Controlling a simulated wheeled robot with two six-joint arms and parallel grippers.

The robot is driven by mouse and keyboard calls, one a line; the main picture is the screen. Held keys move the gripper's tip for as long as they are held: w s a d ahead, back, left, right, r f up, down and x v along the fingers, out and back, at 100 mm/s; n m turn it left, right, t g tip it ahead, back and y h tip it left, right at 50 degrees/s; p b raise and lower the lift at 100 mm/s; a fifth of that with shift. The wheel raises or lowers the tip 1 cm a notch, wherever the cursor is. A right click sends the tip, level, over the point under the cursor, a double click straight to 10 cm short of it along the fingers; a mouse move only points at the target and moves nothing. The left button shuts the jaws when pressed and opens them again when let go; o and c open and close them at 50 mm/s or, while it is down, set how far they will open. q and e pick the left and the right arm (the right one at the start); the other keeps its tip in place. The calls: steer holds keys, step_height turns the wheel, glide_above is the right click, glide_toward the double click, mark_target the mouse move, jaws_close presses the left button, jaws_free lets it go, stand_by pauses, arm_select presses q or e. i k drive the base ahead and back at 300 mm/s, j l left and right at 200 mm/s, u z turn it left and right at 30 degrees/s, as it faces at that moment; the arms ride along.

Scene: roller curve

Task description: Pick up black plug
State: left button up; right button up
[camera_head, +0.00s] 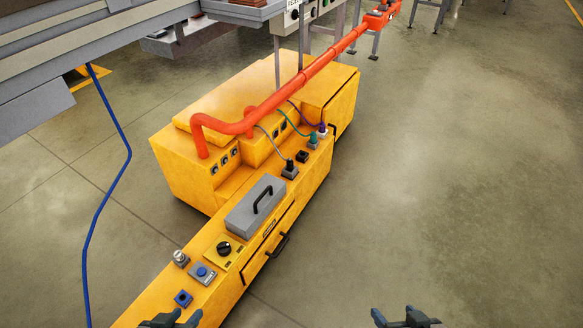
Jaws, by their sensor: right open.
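The black plug (290,164) stands upright on a grey socket block on top of the yellow machine's front ledge, with a thin grey cable running from it up to the left. My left gripper (178,319) shows only partly at the bottom edge, over the near end of the ledge; its jaw opening is unclear. My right gripper (400,319) is open at the bottom edge, over bare floor. Both grippers are well apart from the plug.
A grey lidded box (255,207) with a handle sits nearer. An orange pipe (290,92) crosses above the machine. Floor at right is clear.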

mark_target(290, 163)
steer(key=u, duration=0.5)
steer(key=i+l+u, duration=0.4)
steer(key=l, duration=0.25)
steer(key=i+l+u, duration=0.2)
steer(key=l, duration=0.2)
steer(key=l+u, duration=0.15)
steer(key=l, duration=0.2)
steer(key=i+l, duration=0.15)
steer(key=l, duration=0.2)
steer(key=i+l, duration=0.1)
steer(key=l, duration=0.25)
